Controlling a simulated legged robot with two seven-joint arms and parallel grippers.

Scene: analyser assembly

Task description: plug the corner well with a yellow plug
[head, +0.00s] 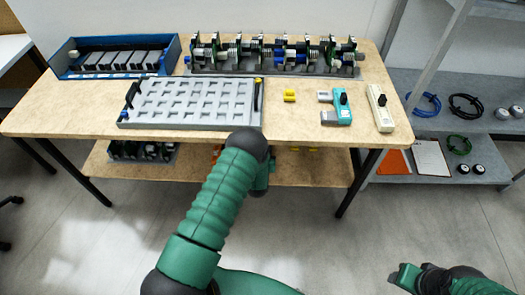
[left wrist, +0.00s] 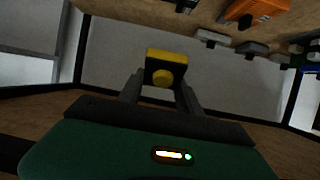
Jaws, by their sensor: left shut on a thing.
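A yellow plug (left wrist: 166,57) with a round yellow end on a dark face sits between the fingertips of my left gripper (left wrist: 160,88) in the left wrist view. The gripper is shut on it. In the head view my left arm reaches toward the table's front edge, and its gripper is mostly hidden behind the arm. The grey well tray (head: 190,126) lies on the table with rows of square wells and a black handle at each side. A small yellow spot (head: 258,80) shows at its far right corner by the handle. A green part of my right arm shows at lower right; its jaws are unclear.
Another yellow piece (head: 289,95) lies right of the tray. A teal pipette-like tool (head: 343,108) and a cream one (head: 380,108) lie further right. A blue bin (head: 65,70) and a rack of parts (head: 275,72) stand at the back. A lower shelf (head: 310,172) runs beneath the tabletop.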

